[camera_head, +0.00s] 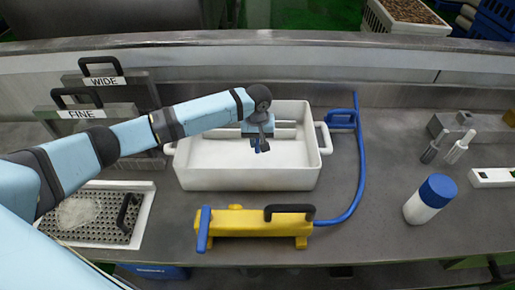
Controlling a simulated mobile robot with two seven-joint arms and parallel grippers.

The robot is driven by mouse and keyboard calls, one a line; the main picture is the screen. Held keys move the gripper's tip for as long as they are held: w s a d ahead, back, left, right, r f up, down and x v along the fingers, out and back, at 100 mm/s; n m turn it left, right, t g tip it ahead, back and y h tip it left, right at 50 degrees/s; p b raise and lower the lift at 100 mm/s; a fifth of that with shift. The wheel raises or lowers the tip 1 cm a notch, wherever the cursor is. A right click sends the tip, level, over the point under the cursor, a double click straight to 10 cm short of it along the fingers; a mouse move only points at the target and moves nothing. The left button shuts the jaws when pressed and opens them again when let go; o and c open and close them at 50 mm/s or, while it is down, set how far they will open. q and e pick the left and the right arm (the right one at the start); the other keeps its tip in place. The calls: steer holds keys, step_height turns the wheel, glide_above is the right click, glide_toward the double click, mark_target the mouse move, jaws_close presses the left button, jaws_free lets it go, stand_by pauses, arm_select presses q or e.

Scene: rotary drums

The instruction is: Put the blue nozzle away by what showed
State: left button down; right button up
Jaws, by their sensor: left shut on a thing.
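My left gripper (261,140) reaches in from the left and is over the white tub (250,180). It is shut on a small dark blue piece, which looks like the blue nozzle (262,148). Most of the nozzle is hidden by the fingers, and its spray end cannot be made out. Two upright grey holders with black handles stand at the left, labelled WIDE (104,81) and FINE (81,114). My left arm passes in front of them. My right gripper is not in view.
A yellow device (255,222) with a blue lever and black handle sits before the tub. A blue hose (359,170) curves along the tub's right. A perforated tray (98,215) lies front left. A blue-capped white bottle (430,199) lies tilted at right.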

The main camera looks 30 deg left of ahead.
mark_target(257, 152)
arm_select(q)
steer(key=shift+f, duration=1.95)
steer(key=c, duration=1)
jaws_free()
steer(key=shift+f, duration=0.15)
steer(key=shift+c, duration=0.2)
step_height(257, 152, up, 12)
steer(key=shift+r+b, duration=0.2)
steer(key=shift+b, duration=0.1)
